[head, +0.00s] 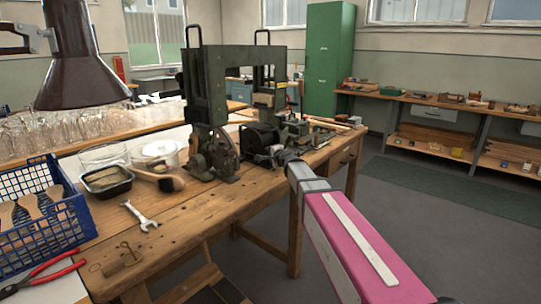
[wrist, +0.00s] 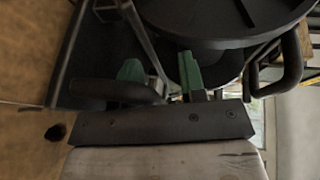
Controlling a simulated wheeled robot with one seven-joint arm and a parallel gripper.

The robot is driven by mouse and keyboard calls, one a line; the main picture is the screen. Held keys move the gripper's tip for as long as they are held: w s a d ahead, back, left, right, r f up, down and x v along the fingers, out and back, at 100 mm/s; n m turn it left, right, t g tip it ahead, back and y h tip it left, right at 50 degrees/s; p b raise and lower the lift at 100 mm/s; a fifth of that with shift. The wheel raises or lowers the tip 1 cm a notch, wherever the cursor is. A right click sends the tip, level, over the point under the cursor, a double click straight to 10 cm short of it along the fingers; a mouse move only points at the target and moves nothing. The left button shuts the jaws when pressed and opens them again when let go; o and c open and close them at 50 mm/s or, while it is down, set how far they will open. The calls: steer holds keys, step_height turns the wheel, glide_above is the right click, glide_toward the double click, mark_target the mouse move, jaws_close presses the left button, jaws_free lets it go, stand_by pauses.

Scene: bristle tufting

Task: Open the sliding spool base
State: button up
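The green tufting machine (head: 215,85) stands on the wooden workbench, with a wheel at its lower front. A dark rounded part (head: 262,137), seemingly the spool, sits low at the machine's right side. A large black disc (wrist: 225,15) fills the top of the wrist view, with dark base parts below it. My gripper (head: 277,153) is at the machine's low right side. In the wrist view its two green-tipped fingers (wrist: 160,72) look spread apart, with a thin grey rod (wrist: 145,35) between or behind them. I cannot tell whether they touch the base, whose slide is hidden.
A dark tray (head: 107,181), a brush (head: 160,178) and a wrench (head: 139,216) lie left of the machine. A blue crate (head: 45,220) and red pliers (head: 38,278) are at the near left. A lamp (head: 80,65) hangs above. Floor right of the bench is clear.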

steer(key=v, duration=1)
steer(key=shift+s+d, duration=0.25)
steer(key=shift+s, duration=0.1)
